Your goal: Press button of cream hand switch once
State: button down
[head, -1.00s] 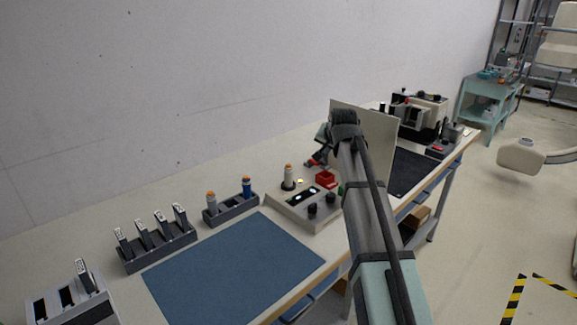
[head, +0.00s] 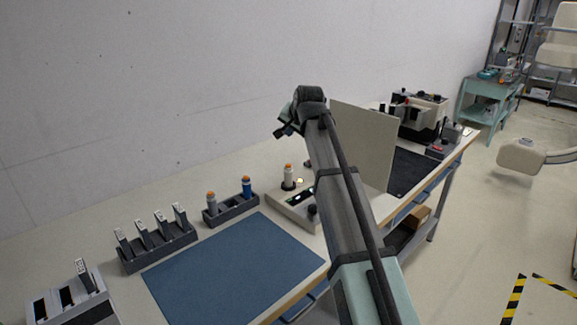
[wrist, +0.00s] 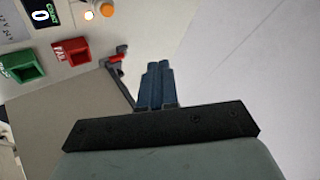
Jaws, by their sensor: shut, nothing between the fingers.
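The cream hand switch (head: 289,177) stands upright on the console at the middle of the bench, with an orange button on top. In the wrist view my gripper's blue fingers (wrist: 157,72) are together and empty. A small pale round lamp (wrist: 88,15) glows beside the switch. The console's display (wrist: 39,15) reads 0.
A rack (head: 231,209) holds grey and blue switches. The blue mat (head: 235,270) is clear.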

send_over(290, 168)
jog(key=shift+w+f, duration=0.15)
jog(key=shift+f, duration=4.2)
jog(key=shift+f, duration=0.1)
jog(key=shift+f, duration=0.3)
jog(key=shift+f, duration=0.45)
jog(key=shift+r, duration=0.85)
jog(key=shift+r, duration=0.1)
notch_tip(290, 168, up, 5)
jog(key=shift+f, duration=0.1)
